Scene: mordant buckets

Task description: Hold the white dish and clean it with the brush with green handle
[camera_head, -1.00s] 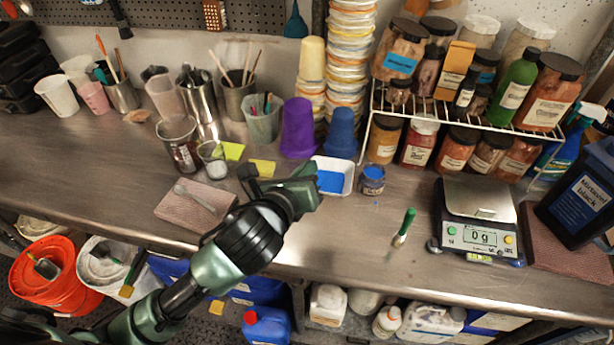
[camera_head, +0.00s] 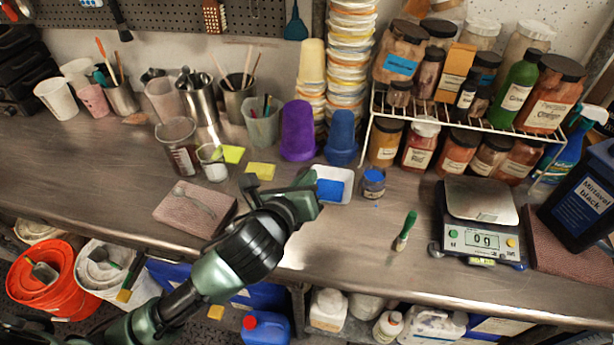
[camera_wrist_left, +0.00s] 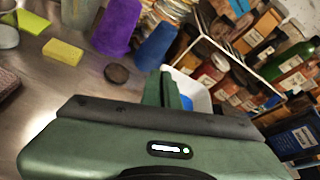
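The white dish (camera_head: 347,196) stands on the metal bench with something blue in it. It also shows in the left wrist view (camera_wrist_left: 201,98), partly behind the fingers. My left gripper (camera_head: 306,186) is at the dish's left edge. Its fingers (camera_wrist_left: 171,92) are close together and look shut on the dish's rim; the contact itself is hidden. The brush with green handle (camera_head: 405,231) lies on the bench to the right of the dish, near the front edge. My right gripper is not in view.
A small blue-labelled jar (camera_head: 374,184) stands right beside the dish. Purple (camera_head: 298,131) and blue cups (camera_head: 341,139) stand behind it. A scale (camera_head: 482,232) is right of the brush. A yellow sponge (camera_head: 260,171) lies to the left. Bench around the brush is clear.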

